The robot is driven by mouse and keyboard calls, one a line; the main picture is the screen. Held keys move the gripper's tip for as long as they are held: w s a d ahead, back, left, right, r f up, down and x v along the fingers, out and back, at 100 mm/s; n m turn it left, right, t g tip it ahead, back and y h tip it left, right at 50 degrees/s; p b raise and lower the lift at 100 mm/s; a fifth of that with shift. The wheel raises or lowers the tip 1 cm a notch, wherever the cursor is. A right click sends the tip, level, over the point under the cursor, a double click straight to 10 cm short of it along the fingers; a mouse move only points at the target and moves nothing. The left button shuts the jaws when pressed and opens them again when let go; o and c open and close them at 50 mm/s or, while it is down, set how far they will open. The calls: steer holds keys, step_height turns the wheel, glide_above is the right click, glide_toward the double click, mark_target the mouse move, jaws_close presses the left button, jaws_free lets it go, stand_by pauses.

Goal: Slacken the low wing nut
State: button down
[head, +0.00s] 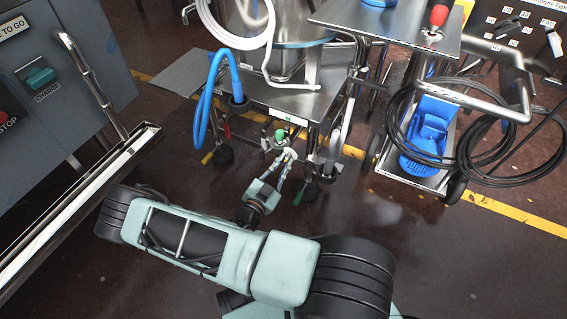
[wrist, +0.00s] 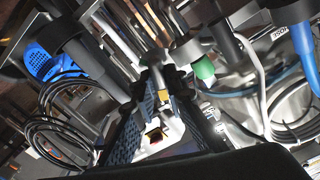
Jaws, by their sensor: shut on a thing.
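My gripper (head: 288,154) reaches in under the steel filler frame in the head view, just beside a green knob (head: 279,137). In the wrist view my gripper (wrist: 167,82) has its dark textured fingers closed together at the tips. A small brass-coloured piece (wrist: 163,97) shows between them, which seems to be part of the low wing nut. The fingers hide most of it, and its wings and thread cannot be made out. The green knob (wrist: 204,69) is right of the fingertips in the wrist view, apart from them.
A blue hose (head: 205,95) hangs left of the fingers from the steel table (head: 270,98). A trolley (head: 440,183) with black hoses and a blue part (head: 428,130) stands to the right. A grey control cabinet (head: 60,75) is at the left. Open floor (head: 420,240) lies at lower right.

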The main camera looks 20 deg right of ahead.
steer(key=c, duration=1.9)
jaws_free()
steer(key=shift+c, duration=0.2)
steer(key=v, duration=0.7)
steer(key=shift+s+a, duration=0.15)
steer(key=shift+a, duration=0.05)
